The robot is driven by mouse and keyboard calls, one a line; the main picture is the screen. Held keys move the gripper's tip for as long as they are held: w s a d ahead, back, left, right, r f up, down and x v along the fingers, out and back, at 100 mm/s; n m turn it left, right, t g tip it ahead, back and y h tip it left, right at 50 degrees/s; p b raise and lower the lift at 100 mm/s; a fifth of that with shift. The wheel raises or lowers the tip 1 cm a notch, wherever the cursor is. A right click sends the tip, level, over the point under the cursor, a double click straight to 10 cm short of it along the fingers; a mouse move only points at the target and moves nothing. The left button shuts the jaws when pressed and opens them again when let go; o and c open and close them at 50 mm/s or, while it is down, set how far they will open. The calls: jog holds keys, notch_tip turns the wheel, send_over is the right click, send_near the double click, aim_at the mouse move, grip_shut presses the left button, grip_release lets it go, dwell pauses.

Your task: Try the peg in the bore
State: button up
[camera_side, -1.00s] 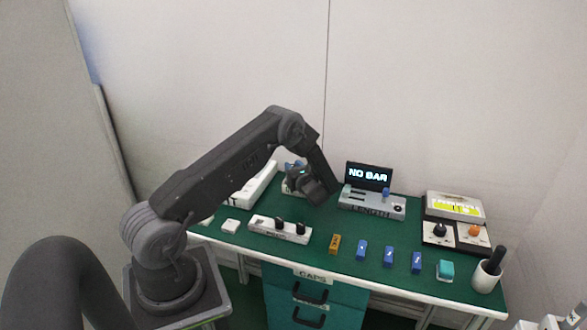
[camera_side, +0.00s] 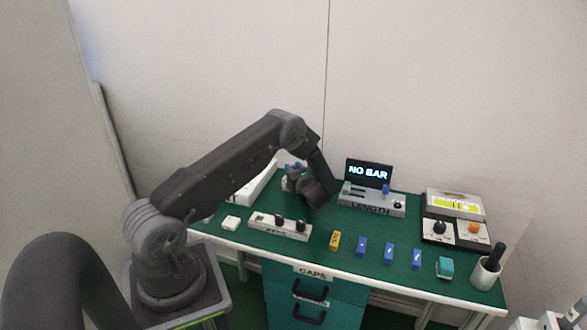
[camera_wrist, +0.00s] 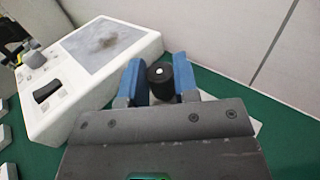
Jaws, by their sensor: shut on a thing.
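My gripper (camera_wrist: 160,82) has blue fingers, shut on a black peg (camera_wrist: 157,88) with a white dot on its end in the wrist view. In the side view my gripper (camera_side: 295,166) is at the back of the green bench, over a pale block (camera_side: 287,186) that my wrist mostly hides. A white edge of it shows behind the fingers in the wrist view (camera_wrist: 207,96). The bore is not visible, and I cannot tell whether the peg touches or enters it. A white peg rack (camera_side: 263,224) in front holds two black-topped pegs.
A white machine with a grey panel (camera_wrist: 105,45) stands close left of the fingers. A grey length gauge (camera_side: 372,202) with a "NO BAR" display stands to the right. Several blue blocks (camera_side: 389,253) and a yellow block (camera_side: 335,241) line the front edge.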

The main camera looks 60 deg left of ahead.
jog(key=shift+f, duration=0.4)
jog(key=o, duration=1)
jog(key=d, duration=1.3)
jog(key=shift+s+d, duration=0.25)
jog(key=shift+d, duration=0.15)
